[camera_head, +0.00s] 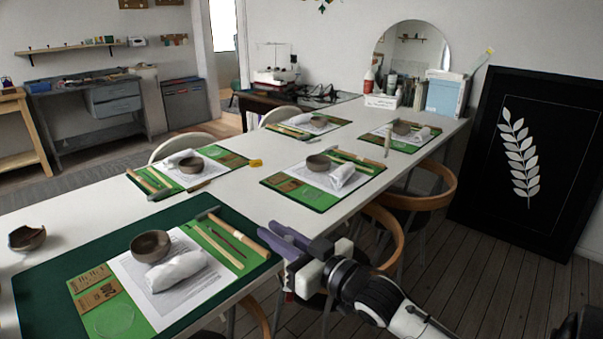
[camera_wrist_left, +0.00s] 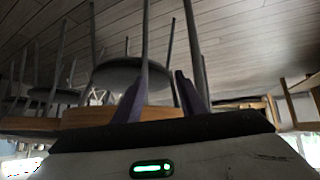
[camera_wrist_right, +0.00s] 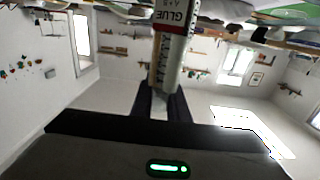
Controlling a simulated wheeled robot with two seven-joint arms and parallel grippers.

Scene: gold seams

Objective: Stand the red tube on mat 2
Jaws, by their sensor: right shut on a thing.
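My right gripper (camera_head: 280,238) is past the near mat's right edge, by the table's side. In the right wrist view it is shut on a glue tube (camera_wrist_right: 168,62), white with a red band and "GLUE" lettering. In the head view the tube (camera_head: 289,284) mostly hides behind the gripper, with a little red and white showing below. Green mats lie on the table: a near one (camera_head: 128,318), a middle one (camera_head: 316,198), a left one (camera_head: 233,159) and others farther back. I read no mat numbers. My left gripper (camera_wrist_left: 158,95) is open and empty, seen only in its wrist view.
The near mat holds a bowl (camera_head: 150,245), a white cloth roll (camera_head: 175,271) and tools. A broken bowl (camera_head: 27,238) sits at the left. The white table (camera_head: 232,190) has bare strips between mats. Chairs (camera_head: 388,232) stand along its right side.

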